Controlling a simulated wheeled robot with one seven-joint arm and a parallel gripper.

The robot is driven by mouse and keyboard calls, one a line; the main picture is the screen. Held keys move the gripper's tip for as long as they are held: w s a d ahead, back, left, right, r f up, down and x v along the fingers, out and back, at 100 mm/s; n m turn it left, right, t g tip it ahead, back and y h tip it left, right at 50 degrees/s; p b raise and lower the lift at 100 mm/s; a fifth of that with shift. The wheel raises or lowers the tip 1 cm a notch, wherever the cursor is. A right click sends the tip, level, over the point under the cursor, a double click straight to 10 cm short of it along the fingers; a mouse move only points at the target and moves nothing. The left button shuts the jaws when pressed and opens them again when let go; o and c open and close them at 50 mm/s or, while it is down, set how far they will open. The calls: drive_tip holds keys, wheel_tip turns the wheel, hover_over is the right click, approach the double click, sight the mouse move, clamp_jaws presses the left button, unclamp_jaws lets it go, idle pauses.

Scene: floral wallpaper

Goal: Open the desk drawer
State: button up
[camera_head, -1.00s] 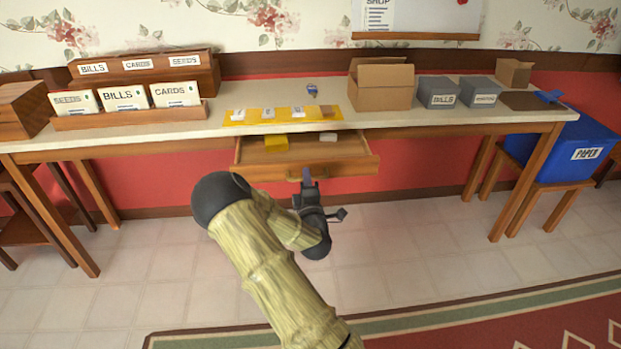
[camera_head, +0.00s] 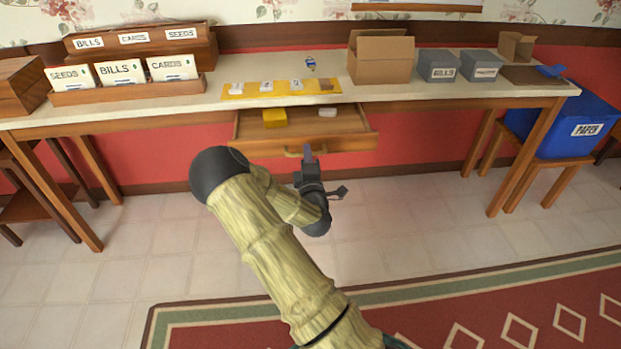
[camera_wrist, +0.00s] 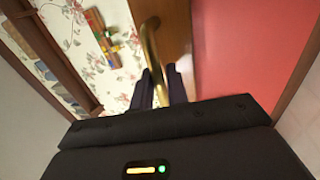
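The desk (camera_head: 180,104) has a wooden drawer (camera_head: 350,146) that stands pulled out, with its inside showing from above. A yellow thing (camera_head: 275,117) and a small whitish thing (camera_head: 327,112) lie in it. A brass handle (camera_head: 292,153) is on the drawer front and shows large in the wrist view (camera_wrist: 148,42). My gripper (camera_head: 308,150) is at this handle. In the wrist view, its dark fingers (camera_wrist: 160,78) are close together with the handle running between them. The handle's far end is hidden behind the fingers.
On the desk stand card organisers (camera_head: 120,80) at left, a yellow mat (camera_head: 256,90) near the middle, a cardboard box (camera_head: 381,62) and grey boxes (camera_head: 437,67) at right. A blue paper bin (camera_head: 560,148) stands on a stool at right. The floor before the desk is clear.

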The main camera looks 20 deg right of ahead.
drive_tip(key=p+v, duration=0.3)
drive_tip(key=v, duration=1.4)
drive_tip(key=shift+p, duration=0.35)
